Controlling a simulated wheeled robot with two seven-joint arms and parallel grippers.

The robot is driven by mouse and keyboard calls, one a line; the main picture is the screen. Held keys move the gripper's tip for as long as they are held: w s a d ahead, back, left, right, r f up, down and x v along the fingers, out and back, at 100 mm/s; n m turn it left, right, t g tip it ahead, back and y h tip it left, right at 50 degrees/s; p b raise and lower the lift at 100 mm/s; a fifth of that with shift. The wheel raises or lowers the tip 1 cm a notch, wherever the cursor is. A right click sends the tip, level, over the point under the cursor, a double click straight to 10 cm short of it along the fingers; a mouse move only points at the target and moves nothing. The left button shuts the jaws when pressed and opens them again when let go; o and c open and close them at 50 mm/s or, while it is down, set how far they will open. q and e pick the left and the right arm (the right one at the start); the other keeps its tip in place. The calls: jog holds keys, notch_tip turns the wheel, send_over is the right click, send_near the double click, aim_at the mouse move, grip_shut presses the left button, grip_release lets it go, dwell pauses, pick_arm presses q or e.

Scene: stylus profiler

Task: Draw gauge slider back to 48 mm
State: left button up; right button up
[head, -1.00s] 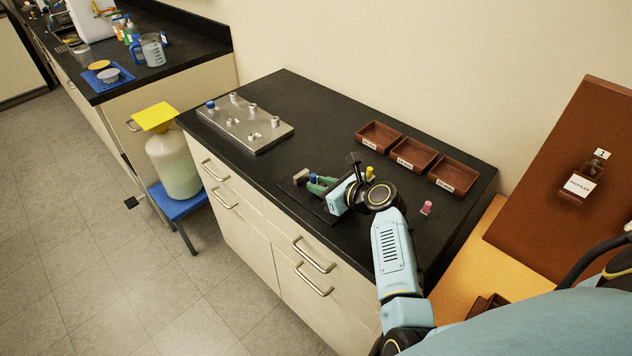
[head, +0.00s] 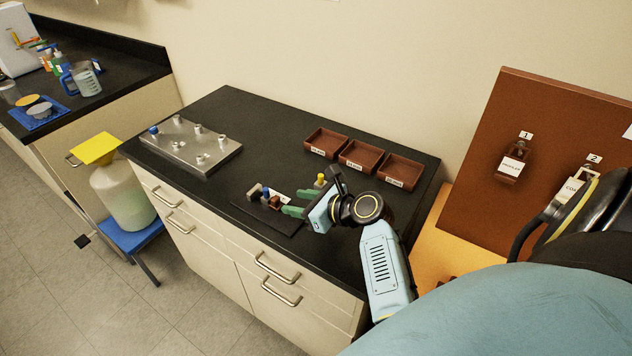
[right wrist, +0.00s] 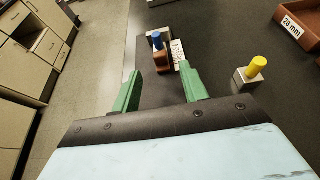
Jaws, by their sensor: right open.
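The gauge is a dark flat base (head: 262,216) on the black bench top, with a grey end block (head: 254,190) and a white scale strip (right wrist: 178,55). Its brown slider (head: 274,203) carries a blue knob (head: 265,192); the slider also shows in the right wrist view (right wrist: 162,60). My right gripper (head: 296,204) is open, its green fingers pointing at the slider from the right side. In the right wrist view the fingertips (right wrist: 158,80) stand short of the slider, with nothing between them. The scale reading is too small to read. My left gripper is not in view.
A yellow pin (head: 320,181) in a metal block stands close to my right gripper. Brown trays (head: 401,171) line the back of the bench. A metal plate with posts (head: 180,146) stands at the left. Bare bench top lies between plate and gauge.

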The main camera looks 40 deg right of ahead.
jog(key=v, duration=0.5)
jog(key=shift+s+d+r, duration=0.1)
jog(key=shift+s, duration=0.2)
